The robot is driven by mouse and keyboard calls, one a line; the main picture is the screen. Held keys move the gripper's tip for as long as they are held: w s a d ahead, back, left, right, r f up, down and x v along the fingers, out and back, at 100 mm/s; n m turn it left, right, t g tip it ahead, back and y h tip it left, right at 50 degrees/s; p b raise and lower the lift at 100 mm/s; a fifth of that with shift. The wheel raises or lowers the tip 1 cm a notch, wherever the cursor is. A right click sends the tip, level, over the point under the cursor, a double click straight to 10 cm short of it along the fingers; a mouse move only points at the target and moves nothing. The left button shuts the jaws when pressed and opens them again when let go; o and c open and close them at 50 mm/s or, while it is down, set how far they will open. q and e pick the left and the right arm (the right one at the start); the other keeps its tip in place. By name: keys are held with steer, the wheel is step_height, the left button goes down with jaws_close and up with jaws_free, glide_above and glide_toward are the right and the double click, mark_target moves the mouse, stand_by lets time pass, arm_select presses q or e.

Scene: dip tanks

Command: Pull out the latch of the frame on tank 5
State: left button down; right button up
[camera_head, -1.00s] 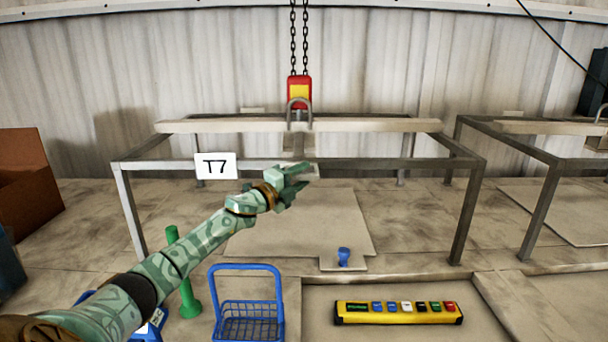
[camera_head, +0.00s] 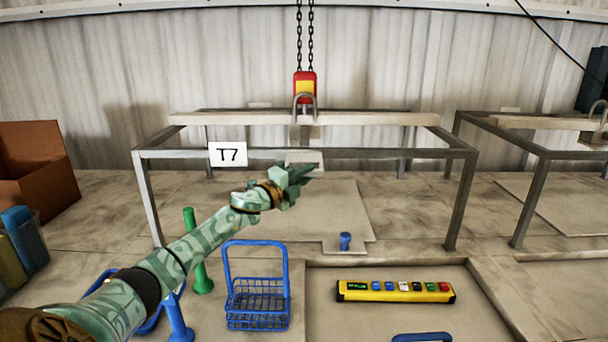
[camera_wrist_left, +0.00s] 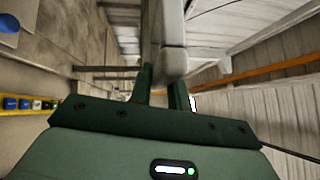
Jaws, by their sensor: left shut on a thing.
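A grey metal frame (camera_head: 400,154) with a white sign reading T7 (camera_head: 228,154) stands in front of me; I see no sign for tank 5. A pale grey latch-like piece (camera_head: 304,157) hangs under the middle of its upper beam. My left gripper (camera_head: 303,171) is at this piece. In the left wrist view its two fingers (camera_wrist_left: 162,92) are closed on a grey piece (camera_wrist_left: 173,62), which seems to be the same one. The fingers hide part of it in the head view. My right gripper is not in view.
A red and yellow hoist block (camera_head: 305,86) hangs on chains above the beam. Below are a blue basket (camera_head: 257,302), a green post (camera_head: 195,255), a blue knob (camera_head: 345,241) and a yellow button panel (camera_head: 395,291). Another frame (camera_head: 535,175) stands at the right.

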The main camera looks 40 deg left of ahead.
arm_select(q)
steer(key=c, duration=1.3)
jaws_free()
steer(key=shift+w+a, duration=0.1)
steer(key=shift+w, duration=0.25)
steer(key=shift+s+d+r, duration=0.1)
steer(key=shift+s+d, duration=0.05)
steer(key=shift+d, duration=0.05)
steer(key=shift+s, duration=0.1)
steer(key=shift+s+a+f, duration=0.15)
steer(key=shift+a+f, duration=0.05)
steer(key=s+b, duration=0.1)
steer(key=s, duration=0.4)
steer(key=s+f+b, duration=0.1)
steer(key=s, duration=0.4)
steer(key=s+a+b, duration=0.1)
steer(key=s, duration=0.4)
steer(key=shift+s+f, duration=0.35)
steer(key=shift+f, duration=0.05)
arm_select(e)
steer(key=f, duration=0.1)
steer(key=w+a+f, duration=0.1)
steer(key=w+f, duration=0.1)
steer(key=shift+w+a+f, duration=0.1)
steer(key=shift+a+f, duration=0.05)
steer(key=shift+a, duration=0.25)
